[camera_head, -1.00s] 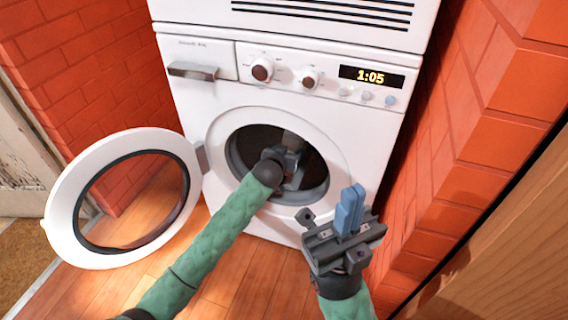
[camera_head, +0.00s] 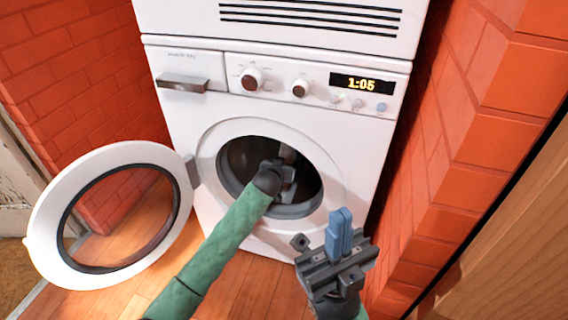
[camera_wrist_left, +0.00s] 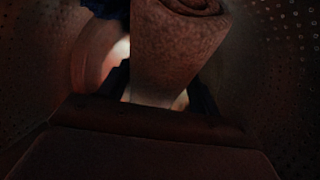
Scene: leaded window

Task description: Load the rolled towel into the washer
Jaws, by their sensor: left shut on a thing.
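The white washer (camera_head: 368,150) stands ahead with its round door (camera_head: 58,262) swung open to the left. My left gripper (camera_head: 285,172) reaches through the opening into the dark drum (camera_head: 238,165). In the left wrist view, the rolled towel (camera_wrist_left: 178,55) is a brownish roll with its spiral end at the top, and the left gripper (camera_wrist_left: 160,92) is shut on it. Perforated drum wall (camera_wrist_left: 285,60) surrounds it. The towel is hard to make out in the head view. My right gripper (camera_head: 340,228) is outside, in front of the washer's lower right, its blue fingers together and empty.
Brick walls (camera_head: 75,75) stand left and right, the right one (camera_head: 470,170) close to the washer. A wooden panel (camera_head: 520,240) is at the lower right. Wood floor (camera_head: 240,290) shows below. The open door takes up the space left of my left arm.

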